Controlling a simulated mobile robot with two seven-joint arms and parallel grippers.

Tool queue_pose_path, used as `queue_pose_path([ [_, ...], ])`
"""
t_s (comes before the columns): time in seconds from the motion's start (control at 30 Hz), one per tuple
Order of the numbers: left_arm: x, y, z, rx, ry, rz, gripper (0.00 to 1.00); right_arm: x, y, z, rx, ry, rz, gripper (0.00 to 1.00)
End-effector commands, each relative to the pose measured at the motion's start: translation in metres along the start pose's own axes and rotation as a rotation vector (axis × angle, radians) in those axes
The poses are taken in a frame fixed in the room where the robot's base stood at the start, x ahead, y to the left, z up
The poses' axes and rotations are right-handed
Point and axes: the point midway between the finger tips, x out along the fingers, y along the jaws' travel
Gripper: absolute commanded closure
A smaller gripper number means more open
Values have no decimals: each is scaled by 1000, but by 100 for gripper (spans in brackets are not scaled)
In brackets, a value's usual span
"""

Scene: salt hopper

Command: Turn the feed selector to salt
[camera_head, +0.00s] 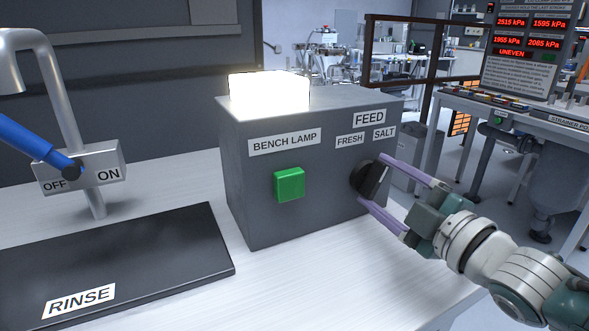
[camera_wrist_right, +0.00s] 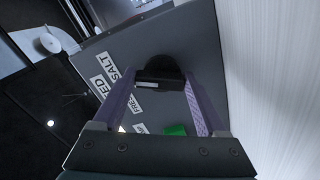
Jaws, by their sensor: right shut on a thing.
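The feed selector (camera_head: 360,178) is a black round knob with a raised bar on the front of a grey box (camera_head: 240,170). The label FEED (camera_head: 369,119) is above it, with FRESH (camera_head: 350,140) at upper left and SALT (camera_head: 383,134) at upper right. My right gripper (camera_head: 374,181) has its purple fingers on either side of the bar and is shut on it. In the right wrist view the knob (camera_wrist_right: 160,69) sits between the fingertips, its pale mark toward the labels; I cannot tell exactly which one it points at. My left gripper is out of view.
The box also carries a green button (camera_head: 289,184) under BENCH LAMP and a lit white lamp (camera_head: 270,92) on top. At left are a tap with a blue lever (camera_head: 35,142) at an OFF/ON plate and a dark RINSE mat (camera_head: 150,255). The bench in front is clear.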

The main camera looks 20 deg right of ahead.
Motion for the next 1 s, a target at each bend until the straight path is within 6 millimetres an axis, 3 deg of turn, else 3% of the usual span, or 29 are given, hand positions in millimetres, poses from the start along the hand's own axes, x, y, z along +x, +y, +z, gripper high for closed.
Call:
queue_pose_path([
  [0.3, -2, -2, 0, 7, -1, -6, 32, 0, 0, 0, 136, 2, 1, 81],
  [0.87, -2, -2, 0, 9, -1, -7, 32, 0, 0, 0, 172, 2, 2, 81],
  [0.9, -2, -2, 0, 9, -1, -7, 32, 0, 0, 0, 172, 1, 2, 24],
  [1.0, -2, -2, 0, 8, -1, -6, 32, 0, 0, 0, 170, 1, 2, 13],
])
